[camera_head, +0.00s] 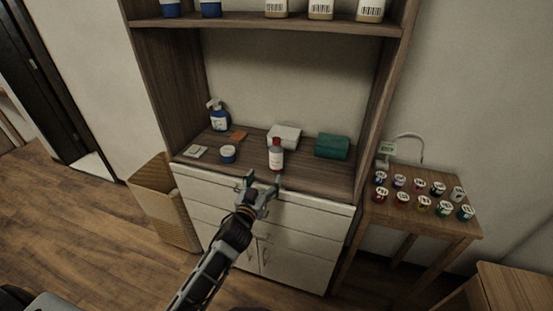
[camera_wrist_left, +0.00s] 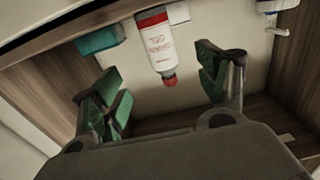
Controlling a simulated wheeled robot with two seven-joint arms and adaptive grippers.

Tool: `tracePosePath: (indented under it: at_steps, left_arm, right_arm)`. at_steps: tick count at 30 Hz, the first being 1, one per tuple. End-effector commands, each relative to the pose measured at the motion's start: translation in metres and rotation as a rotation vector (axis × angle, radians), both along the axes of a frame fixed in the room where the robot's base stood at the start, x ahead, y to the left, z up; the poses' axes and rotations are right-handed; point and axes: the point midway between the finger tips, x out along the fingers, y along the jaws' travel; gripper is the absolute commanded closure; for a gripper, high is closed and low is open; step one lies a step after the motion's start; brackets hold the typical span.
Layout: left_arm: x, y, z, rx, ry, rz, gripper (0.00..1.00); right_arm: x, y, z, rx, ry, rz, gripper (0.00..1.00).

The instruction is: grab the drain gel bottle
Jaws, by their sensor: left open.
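The drain gel bottle (camera_head: 276,157) is a white bottle with red label print and a red cap. It stands upright near the front edge of the wooden shelf surface (camera_head: 310,176) in the head view. My left gripper (camera_head: 264,184) is open in front of the bottle, just at the cabinet's front edge. In the left wrist view the bottle (camera_wrist_left: 156,45) appears upside down, beyond and between the open green fingers of the gripper (camera_wrist_left: 160,85). No finger visibly touches it. My right gripper is not in view.
A blue spray bottle (camera_head: 218,117), a round blue-and-white tub (camera_head: 228,154), a white box (camera_head: 285,137) and a green box (camera_head: 332,146) share the surface. An upper shelf (camera_head: 250,25) holds more bottles. A side table (camera_head: 415,221) with several small jars stands right.

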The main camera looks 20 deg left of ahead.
Motion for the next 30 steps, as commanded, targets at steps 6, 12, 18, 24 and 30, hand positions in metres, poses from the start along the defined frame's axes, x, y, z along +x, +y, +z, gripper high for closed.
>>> tracePosePath:
  at_steps: [6, 12, 18, 24, 30]
  left_arm:
    - [0.000, 0.000, 0.000, 0.000, 0.001, 0.000, 0.26]
    - [0.004, 0.000, 0.000, 0.001, 0.001, 0.001, 0.26]
    - [0.016, 0.000, 0.000, 0.001, 0.001, 0.000, 0.26]
    - [0.031, -0.001, 0.000, 0.001, 0.001, 0.001, 0.26]
    - [0.047, -0.001, 0.000, 0.001, 0.001, 0.001, 0.26]
  right_arm:
    - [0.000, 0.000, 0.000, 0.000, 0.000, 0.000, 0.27]
    - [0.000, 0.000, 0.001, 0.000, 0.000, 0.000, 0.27]
    - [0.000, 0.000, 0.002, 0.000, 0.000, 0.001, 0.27]
    - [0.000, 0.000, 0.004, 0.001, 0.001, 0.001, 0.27]
    - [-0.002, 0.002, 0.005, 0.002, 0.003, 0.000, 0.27]
